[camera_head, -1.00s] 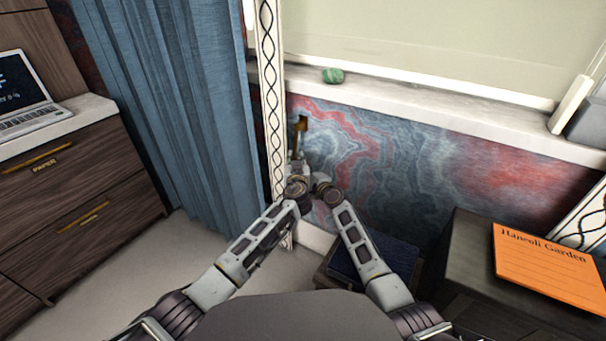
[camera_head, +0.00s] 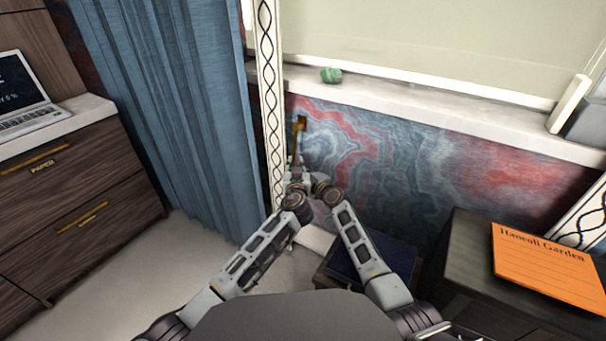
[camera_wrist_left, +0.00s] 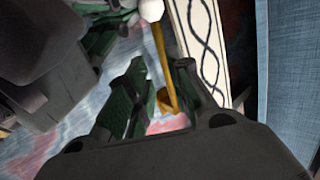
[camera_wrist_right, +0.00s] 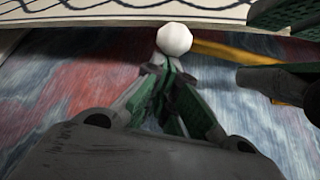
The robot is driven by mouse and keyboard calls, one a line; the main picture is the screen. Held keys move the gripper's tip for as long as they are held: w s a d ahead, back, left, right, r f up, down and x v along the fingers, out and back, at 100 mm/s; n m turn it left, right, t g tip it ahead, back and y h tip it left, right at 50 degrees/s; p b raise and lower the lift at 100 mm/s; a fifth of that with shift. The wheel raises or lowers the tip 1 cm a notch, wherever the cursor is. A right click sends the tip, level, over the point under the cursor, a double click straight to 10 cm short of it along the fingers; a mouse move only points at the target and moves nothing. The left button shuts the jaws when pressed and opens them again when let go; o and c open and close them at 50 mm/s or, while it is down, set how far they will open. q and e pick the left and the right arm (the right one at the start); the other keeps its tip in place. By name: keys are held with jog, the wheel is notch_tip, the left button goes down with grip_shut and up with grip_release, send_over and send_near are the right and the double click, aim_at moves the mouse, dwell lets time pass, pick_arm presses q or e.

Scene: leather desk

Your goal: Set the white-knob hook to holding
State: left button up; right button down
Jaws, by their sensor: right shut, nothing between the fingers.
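The hook is a thin brass bar (camera_wrist_left: 161,55) with a white knob (camera_wrist_left: 151,9) at one end. In the head view its brass top (camera_head: 300,124) shows against the marbled wall, and the grippers hide its lower part. My left gripper (camera_wrist_left: 162,68) is open, with the bar appearing between its spread fingers; I cannot tell whether they touch it. My right gripper (camera_wrist_right: 165,68) is shut and empty, its tips close to the white knob (camera_wrist_right: 174,39). Whether they touch the knob is unclear.
A patterned white frame strip (camera_head: 268,90) and a blue curtain (camera_head: 170,100) stand left of the hook. A white sill (camera_head: 420,105) with a green stone (camera_head: 331,75) runs above. A dark cabinet (camera_head: 455,245) carrying an orange card (camera_head: 545,265) is at right.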

pick_arm(q)
jog(key=s+a+f+m+g, duration=0.1)
jog(key=s+a+f+g, duration=0.3)
jog(key=s+f, duration=0.45)
jog(key=s+a+f+m+g, duration=0.1)
jog(key=s+a+f+g, duration=0.1)
jog(key=s+a+f, duration=0.6)
jog(key=s+a+f+g+h, duration=0.1)
jog(key=s+f, duration=0.2)
jog(key=s, duration=0.6)
jog(key=s+a+f+n+g+h, duration=0.1)
jog(key=s+a+f+g, duration=0.1)
jog(key=s, duration=0.6)
jog(key=s+a+f+g+h, duration=0.1)
jog(key=s+f, duration=0.2)
jog(key=s, duration=0.6)
jog(key=shift+s+a+f+n+h, duration=0.25)
jog(key=shift+s+f+n+h, duration=0.05)
jog(key=shift+h, duration=0.1)
